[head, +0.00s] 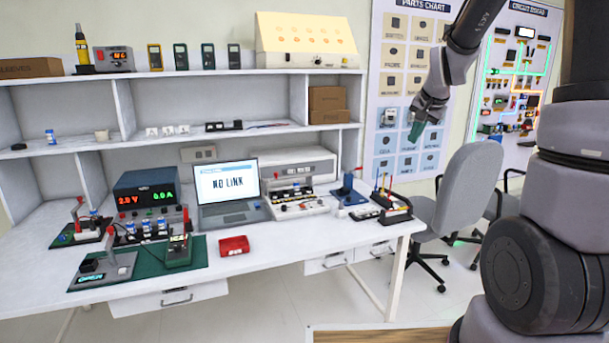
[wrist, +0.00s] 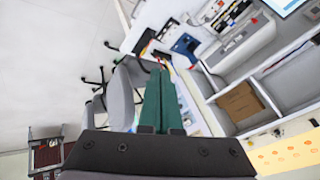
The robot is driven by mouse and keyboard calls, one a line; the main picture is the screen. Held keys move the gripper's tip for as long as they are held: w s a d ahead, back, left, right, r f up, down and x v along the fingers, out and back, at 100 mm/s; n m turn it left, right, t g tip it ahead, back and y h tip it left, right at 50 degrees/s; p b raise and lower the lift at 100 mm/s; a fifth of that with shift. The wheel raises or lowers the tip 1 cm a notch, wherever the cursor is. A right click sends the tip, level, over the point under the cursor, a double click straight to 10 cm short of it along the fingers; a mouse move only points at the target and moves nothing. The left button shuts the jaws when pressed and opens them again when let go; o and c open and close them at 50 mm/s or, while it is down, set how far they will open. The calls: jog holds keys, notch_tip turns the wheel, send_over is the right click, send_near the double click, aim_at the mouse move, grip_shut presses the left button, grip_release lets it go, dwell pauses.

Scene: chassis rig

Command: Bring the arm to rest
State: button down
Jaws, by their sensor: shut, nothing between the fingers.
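My gripper (head: 417,130) hangs from the raised arm at the upper right of the head view, in the air in front of the parts chart. Its green fingers point down and are together, with nothing between them. In the wrist view the two green fingers (wrist: 160,100) lie side by side, closed and empty. The gripper is above and to the right of the workbench (head: 262,278), apart from everything. My arm links fill the right side of the head view.
The workbench carries a laptop (head: 226,190), a power supply (head: 147,195), a red case (head: 234,245) and several small devices. Grey chairs (head: 466,195) stand at its right end. Shelves (head: 187,74) rise behind. The parts chart (head: 408,85) hangs on the wall behind my gripper.

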jog(key=s+a+r+n, duration=0.1)
jog(key=s+a+r, duration=0.1)
jog(key=s, duration=0.7)
jog(key=s+a+r+n+y, duration=0.1)
jog(key=s+r, duration=0.3)
jog(key=s, duration=0.5)
jog(key=s+a+r+n, duration=0.2)
jog(key=s+a+r, duration=0.1)
jog(key=s, duration=0.7)
jog(key=shift+r+y, duration=0.4)
jog(key=shift+r, duration=0.1)
